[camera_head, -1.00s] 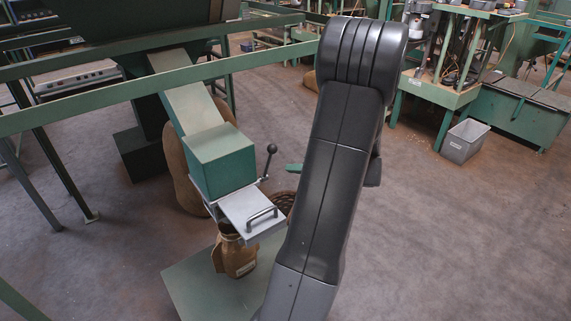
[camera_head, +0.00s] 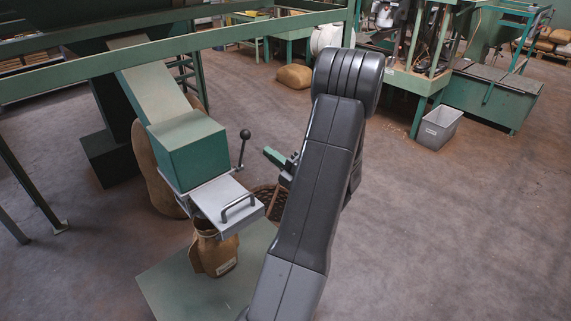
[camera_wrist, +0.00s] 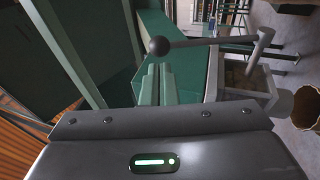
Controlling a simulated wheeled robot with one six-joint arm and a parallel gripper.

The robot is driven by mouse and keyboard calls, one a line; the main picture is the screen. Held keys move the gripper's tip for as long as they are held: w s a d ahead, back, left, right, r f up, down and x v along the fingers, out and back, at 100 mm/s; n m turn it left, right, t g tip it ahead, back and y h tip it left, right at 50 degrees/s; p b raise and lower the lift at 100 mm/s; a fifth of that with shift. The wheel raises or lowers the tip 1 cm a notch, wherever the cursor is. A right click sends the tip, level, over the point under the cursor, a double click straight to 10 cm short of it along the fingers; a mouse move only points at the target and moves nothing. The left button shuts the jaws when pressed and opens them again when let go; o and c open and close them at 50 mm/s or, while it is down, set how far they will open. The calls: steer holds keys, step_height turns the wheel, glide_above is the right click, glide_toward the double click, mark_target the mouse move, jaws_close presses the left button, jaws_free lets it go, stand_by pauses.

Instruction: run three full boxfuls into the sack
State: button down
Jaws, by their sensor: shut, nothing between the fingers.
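The green box (camera_head: 187,150) sits at the foot of the sloping chute (camera_head: 155,92). A pale metal slide (camera_head: 212,196) with a bar handle sticks out below it. A lever with a black ball knob (camera_head: 245,134) stands upright at the box's right side. The brown sack (camera_head: 213,252) stands open-mouthed below the slide; its contents are hidden. My gripper (camera_head: 272,155) is shut and empty, a little right of the knob. In the wrist view its green fingers (camera_wrist: 155,82) point toward the lever, and the knob (camera_wrist: 159,46) shows just beyond the tips, apparently apart.
A green platform (camera_head: 165,285) lies under the sack. A wicker basket (camera_head: 266,194) is partly hidden behind my arm. A green rail (camera_head: 110,70) crosses in front of the chute. A grey bin (camera_head: 438,127) stands by the machines. The floor at right is clear.

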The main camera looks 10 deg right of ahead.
steer(key=shift+p+x, duration=0.3)
steer(key=shift+x, duration=2.45)
steer(key=p, duration=0.1)
steer(key=r+p, duration=0.1)
steer(key=p, duration=0.1)
steer(key=shift+w+a+r+h, duration=0.15)
steer(key=shift+w+a+h, duration=0.15)
steer(key=shift+w, duration=0.1)
steer(key=shift+w+a+r+p, duration=0.1)
steer(key=shift+w+a+p, duration=0.1)
steer(key=shift+w+p, duration=0.25)
steer(key=b, duration=0.1)
glide_toward(250, 136)
steer(key=v, duration=0.3)
steer(key=r+v, duration=0.1)
steer(key=v, duration=0.1)
steer(key=shift+d, duration=0.25)
